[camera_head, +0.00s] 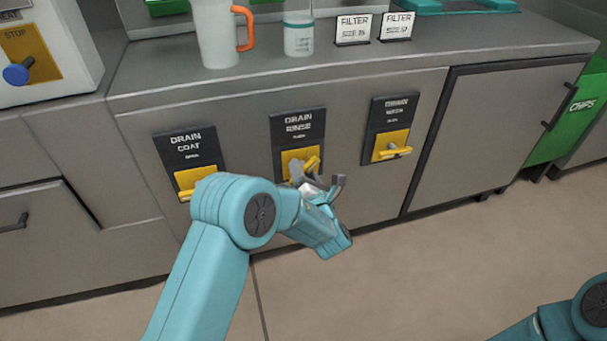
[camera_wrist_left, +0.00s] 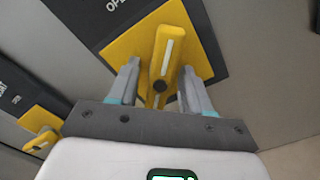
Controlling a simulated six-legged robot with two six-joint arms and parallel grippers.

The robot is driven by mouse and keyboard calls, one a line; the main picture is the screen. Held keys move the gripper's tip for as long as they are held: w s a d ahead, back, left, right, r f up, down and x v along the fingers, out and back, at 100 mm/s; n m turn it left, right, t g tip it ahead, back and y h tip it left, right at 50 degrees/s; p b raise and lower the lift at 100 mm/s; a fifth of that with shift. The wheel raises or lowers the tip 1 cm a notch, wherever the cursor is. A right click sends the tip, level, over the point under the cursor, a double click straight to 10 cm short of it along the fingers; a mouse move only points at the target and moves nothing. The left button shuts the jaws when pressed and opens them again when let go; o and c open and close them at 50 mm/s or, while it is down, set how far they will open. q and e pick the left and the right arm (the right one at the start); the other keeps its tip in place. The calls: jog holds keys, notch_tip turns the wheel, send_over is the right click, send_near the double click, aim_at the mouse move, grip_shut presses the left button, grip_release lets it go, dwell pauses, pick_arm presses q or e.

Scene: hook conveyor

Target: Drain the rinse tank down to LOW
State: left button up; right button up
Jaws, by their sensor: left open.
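The DRAIN RINSE panel (camera_head: 298,127) is a dark plate on the grey cabinet front, with a yellow base and a yellow lever (camera_head: 311,164). My left gripper (camera_head: 320,184) is open at this lever. In the left wrist view, the yellow lever (camera_wrist_left: 165,50) stands between the two fingers of my left gripper (camera_wrist_left: 158,78), with a gap visible on each side. My gripper hides part of the yellow base in the head view. No rinse tank level can be read. My right gripper is out of view.
DRAIN COAT (camera_head: 187,147) is to the left and another drain panel (camera_head: 390,125) to the right, each with a yellow lever. A white jug (camera_head: 217,35), a jar (camera_head: 298,36) and two FILTER signs stand on the counter (camera_head: 470,45). The floor in front is clear.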

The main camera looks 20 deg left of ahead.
pick_arm(q)
jog(key=shift+c, duration=0.3)
grip_shut()
jog(key=shift+r+m+p, duration=0.15)
jog(key=shift+m+p, duration=0.55)
jog(key=shift+m, duration=0.4)
jog(key=m+p, duration=0.1)
jog(key=m, duration=0.2)
jog(key=shift+m+p, duration=0.75)
jog(key=shift+m, duration=1.05)
